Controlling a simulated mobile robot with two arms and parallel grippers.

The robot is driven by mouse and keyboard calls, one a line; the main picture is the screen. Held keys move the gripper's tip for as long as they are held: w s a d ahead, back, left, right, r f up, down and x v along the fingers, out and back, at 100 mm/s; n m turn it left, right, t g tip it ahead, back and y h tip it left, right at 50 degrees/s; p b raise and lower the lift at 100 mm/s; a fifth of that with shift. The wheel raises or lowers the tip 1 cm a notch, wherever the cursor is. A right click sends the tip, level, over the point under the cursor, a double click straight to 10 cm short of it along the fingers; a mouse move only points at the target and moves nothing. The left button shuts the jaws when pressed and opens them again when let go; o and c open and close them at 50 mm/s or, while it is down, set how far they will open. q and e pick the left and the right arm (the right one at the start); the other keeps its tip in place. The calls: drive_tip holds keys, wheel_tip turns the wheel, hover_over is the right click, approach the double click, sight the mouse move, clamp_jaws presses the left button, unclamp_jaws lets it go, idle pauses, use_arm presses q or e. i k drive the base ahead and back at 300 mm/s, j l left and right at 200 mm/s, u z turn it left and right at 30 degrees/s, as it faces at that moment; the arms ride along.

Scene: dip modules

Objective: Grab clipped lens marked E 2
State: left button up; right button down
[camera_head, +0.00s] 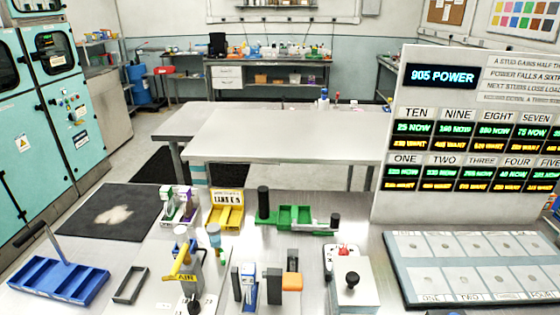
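No lens with a readable E 2 mark shows; the small markings are too small to read. A blue and white upright piece (249,284) stands between dark blocks at the front centre. Neither of my grippers can be made out in the head view.
A blue divided tray (60,282) and a grey frame (130,285) lie at left. A yellow AIR tool (183,262), a green fixture (293,216) and a knobbed white box (354,290) stand mid-table. A numbered board (396,262) and a 905 POWER display panel (388,150) fill the right.

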sight(247, 274)
drive_tip(key=k+j+z, duration=0.5)
drive_tip(key=z, duration=0.2)
drive_tip(key=k+j+z, duration=0.1)
drive_tip(key=k+z, duration=0.25)
